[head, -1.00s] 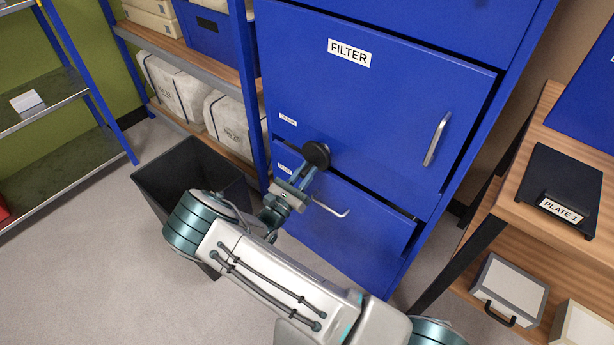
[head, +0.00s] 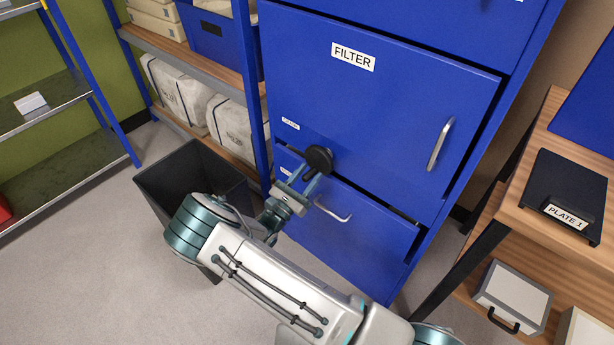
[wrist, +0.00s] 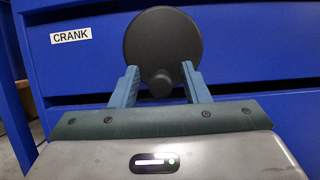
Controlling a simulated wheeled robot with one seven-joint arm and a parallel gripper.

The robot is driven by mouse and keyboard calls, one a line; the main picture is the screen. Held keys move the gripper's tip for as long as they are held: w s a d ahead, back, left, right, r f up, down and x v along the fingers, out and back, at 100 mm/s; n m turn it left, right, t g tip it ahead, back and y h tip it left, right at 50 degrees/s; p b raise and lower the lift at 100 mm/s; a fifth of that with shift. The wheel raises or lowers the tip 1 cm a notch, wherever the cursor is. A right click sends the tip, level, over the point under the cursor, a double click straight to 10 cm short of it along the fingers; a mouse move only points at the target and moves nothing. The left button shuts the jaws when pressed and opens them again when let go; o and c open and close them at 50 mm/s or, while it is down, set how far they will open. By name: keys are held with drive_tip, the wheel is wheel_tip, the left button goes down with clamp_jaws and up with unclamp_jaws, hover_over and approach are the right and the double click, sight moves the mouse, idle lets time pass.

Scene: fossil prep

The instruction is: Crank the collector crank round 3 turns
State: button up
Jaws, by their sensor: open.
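The collector crank is a black round disc with a small knob, on the front of the blue cabinet; it shows in the head view (head: 319,158) and in the wrist view (wrist: 162,45). In the wrist view its knob (wrist: 161,84) sticks out low on the disc. A label reading CRANK (wrist: 71,35) is left of it. My gripper (wrist: 160,80) is open, with one blue finger on each side of the knob. I cannot tell whether either finger touches it. In the head view my gripper (head: 309,181) is just below the disc.
The FILTER door (head: 390,110) with its upright handle is above and right of the crank. A lower drawer (head: 365,235) with a bent handle (head: 334,212) sits close to my gripper. A dark bin (head: 165,185) stands at left. A wooden shelf (head: 535,200) is at right.

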drive_tip(key=b+v, duration=0.1)
drive_tip(key=v, duration=1.2)
drive_tip(key=shift+s+a+f, duration=0.25)
idle(0.7)
